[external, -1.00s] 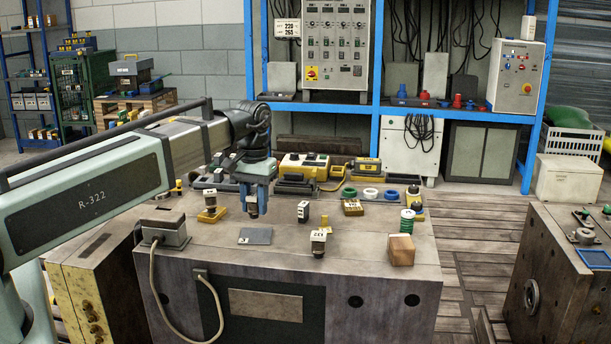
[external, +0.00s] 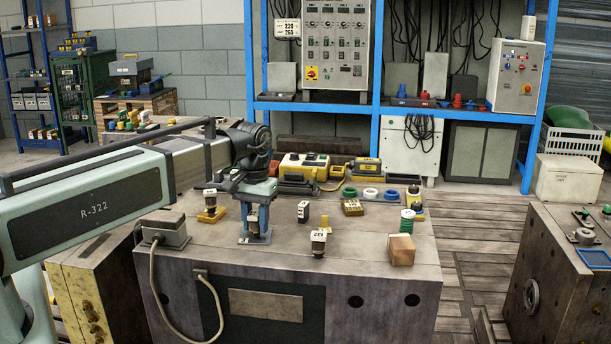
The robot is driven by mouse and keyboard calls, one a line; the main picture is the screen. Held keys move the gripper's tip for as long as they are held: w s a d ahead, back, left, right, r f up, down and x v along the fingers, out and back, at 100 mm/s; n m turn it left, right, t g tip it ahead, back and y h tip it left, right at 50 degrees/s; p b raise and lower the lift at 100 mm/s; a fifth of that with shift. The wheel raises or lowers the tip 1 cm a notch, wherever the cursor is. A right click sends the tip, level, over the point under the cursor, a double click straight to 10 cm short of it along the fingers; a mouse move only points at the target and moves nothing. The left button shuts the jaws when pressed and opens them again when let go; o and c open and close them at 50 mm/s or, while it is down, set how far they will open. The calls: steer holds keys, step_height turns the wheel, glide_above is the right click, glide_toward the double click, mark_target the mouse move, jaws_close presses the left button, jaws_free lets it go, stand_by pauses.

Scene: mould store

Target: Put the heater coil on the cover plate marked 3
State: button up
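My gripper (external: 256,228) is low over the cover plate (external: 265,240), a flat grey plate lying on the big steel block's top. Its blue fingers stand on both sides of a small dark part, apparently the heater coil (external: 255,219), which is mostly hidden between them. The part is upright, at or just above the plate; I cannot tell whether it touches. A small white mark shows at the plate's left front corner, but I cannot read a number there. The fingers and part cover much of the plate.
A tagged part stands on a yellow plate (external: 208,216) to the left. A black-and-white part (external: 303,212) and a tagged part (external: 318,243) stand to the right.

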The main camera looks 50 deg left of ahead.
mark_target(256, 212)
steer(key=o, duration=0.4)
steer(key=shift+o, duration=0.2)
steer(key=shift+r, duration=0.15)
step_height(256, 212, up, 12)
steer(key=shift+w, duration=0.2)
stand_by(0.4)
